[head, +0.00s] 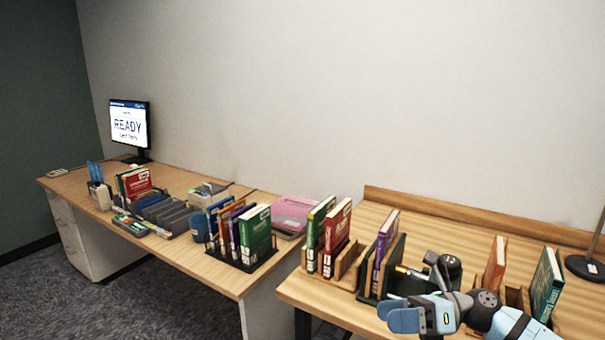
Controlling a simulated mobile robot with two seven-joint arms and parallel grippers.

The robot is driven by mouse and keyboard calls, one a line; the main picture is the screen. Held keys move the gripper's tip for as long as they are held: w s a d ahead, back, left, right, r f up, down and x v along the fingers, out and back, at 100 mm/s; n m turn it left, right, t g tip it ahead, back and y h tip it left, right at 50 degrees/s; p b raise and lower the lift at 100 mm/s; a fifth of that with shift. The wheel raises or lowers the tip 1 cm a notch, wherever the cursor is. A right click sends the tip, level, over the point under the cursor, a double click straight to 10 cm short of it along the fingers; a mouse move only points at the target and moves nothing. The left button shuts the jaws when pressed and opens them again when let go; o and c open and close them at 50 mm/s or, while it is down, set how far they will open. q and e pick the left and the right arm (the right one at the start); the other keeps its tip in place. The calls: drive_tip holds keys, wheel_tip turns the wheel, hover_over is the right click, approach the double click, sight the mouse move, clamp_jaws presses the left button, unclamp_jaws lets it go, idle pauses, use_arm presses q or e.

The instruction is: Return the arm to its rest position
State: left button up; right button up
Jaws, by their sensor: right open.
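My right gripper (412,312) is in the lower right of the head view, with blue-grey fingers and black joints. It is open, and I see nothing between its fingers. It is over the front part of the right wooden desk (340,309), in front of a dark green bookend with a purple book (383,247). My right arm (515,325) comes in from the lower right corner. My left gripper is not in view.
Green and red books (337,235) stand in a wooden holder left of the gripper. An orange book (495,264) and a teal book (546,284) stand close to my right arm. A black lamp base (585,268) is at the far right. The left desk (222,278) holds books and trays.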

drive_tip(key=s+d+f+n+t+h, duration=0.1)
drive_tip(key=s+f+n+t+h, duration=0.5)
drive_tip(key=s+f+n, duration=0.7)
drive_tip(key=s+d+f+n+t+h, duration=0.1)
drive_tip(key=s+f+n+t+h, duration=0.3)
drive_tip(key=s+f+n+h, duration=0.85)
use_arm(q)
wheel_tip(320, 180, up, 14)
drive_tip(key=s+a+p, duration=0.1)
drive_tip(key=p, duration=1.6)
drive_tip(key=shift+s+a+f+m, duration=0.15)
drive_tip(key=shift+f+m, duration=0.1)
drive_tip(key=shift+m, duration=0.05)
use_arm(e)
wheel_tip(320, 180, up, 11)
drive_tip(key=w+d+n+y, duration=0.1)
drive_tip(key=w+n+y, duration=0.2)
drive_tip(key=y, duration=0.1)
